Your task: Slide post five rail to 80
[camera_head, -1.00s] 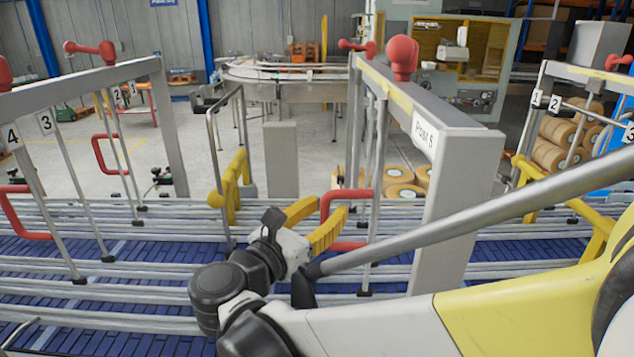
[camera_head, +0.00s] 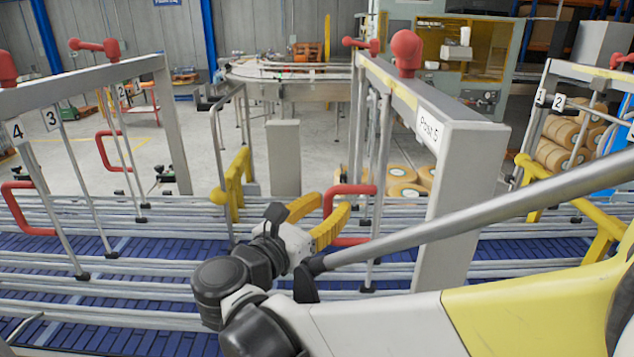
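The post five frame (camera_head: 462,190) is a grey gantry with a "Post 5" label, standing over the conveyor right of centre. A red knob (camera_head: 406,52) sits on its top bar, with a smaller red knob behind. A red loop handle (camera_head: 348,190) hangs on a thin rail rod beneath the frame. No scale reading of 80 is legible.
Another gantry (camera_head: 165,125) with red knobs, handles and numbered rods stands at the left. A frame with numbered tags (camera_head: 555,97) stands at the right. Yellow brackets (camera_head: 238,180) rise beside the blue conveyor (camera_head: 110,335). Steel guide rails run across it.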

